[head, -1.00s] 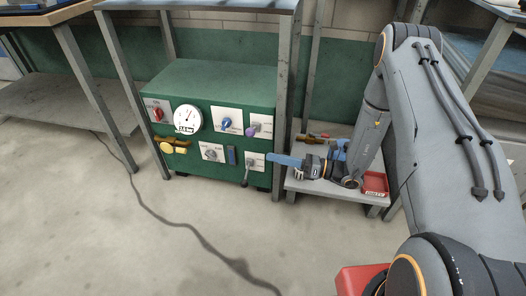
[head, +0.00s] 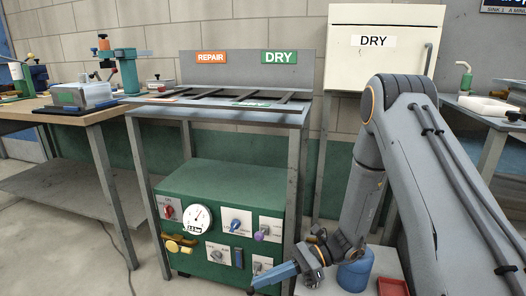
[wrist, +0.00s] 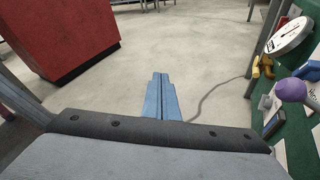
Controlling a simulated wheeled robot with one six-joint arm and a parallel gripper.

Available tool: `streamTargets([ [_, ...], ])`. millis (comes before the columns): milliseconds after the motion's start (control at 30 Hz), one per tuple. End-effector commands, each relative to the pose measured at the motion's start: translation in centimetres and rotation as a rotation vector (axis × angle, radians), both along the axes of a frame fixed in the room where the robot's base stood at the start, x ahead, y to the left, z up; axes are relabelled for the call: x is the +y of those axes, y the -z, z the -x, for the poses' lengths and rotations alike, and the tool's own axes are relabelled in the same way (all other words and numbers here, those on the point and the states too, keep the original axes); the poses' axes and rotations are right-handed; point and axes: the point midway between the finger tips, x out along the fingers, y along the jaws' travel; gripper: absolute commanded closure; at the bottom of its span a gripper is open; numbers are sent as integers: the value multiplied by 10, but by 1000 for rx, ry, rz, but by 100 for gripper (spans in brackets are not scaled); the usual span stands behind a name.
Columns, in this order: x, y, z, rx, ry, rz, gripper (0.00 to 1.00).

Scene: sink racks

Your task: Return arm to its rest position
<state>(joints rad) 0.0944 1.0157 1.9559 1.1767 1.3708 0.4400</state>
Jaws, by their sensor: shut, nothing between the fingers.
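My gripper (head: 265,282) is at the lower middle of the head view, in front of the lower right of the green control panel. Its blue fingers point to the lower left and are shut with nothing between them. The shut fingers also show in the wrist view (wrist: 161,98), with open floor behind them. My grey arm (head: 400,150) is bent, with its elbow high at the right and the forearm hanging down.
The green cabinet (head: 222,176) with a gauge (head: 198,218) and several knobs stands under the rack table (head: 215,112). A blue canister (head: 355,275) stands beside my wrist. A red cabinet (wrist: 70,35) shows in the wrist view.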

Motion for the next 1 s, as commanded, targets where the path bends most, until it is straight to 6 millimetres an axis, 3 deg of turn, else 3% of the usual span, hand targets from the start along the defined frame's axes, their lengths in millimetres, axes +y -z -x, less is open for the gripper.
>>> streamTargets([
  [33, 13, -12, 17, -56, -94, 40, 100],
  [200, 32, -37, 73, -250, -399, 159, 100],
  [500, 32, -73, 148, -663, -930, 299, 100],
  [733, 23, -99, 179, -1025, -1312, 338, 100],
  [1000, 21, -119, 191, -1327, -1582, 327, 100],
])
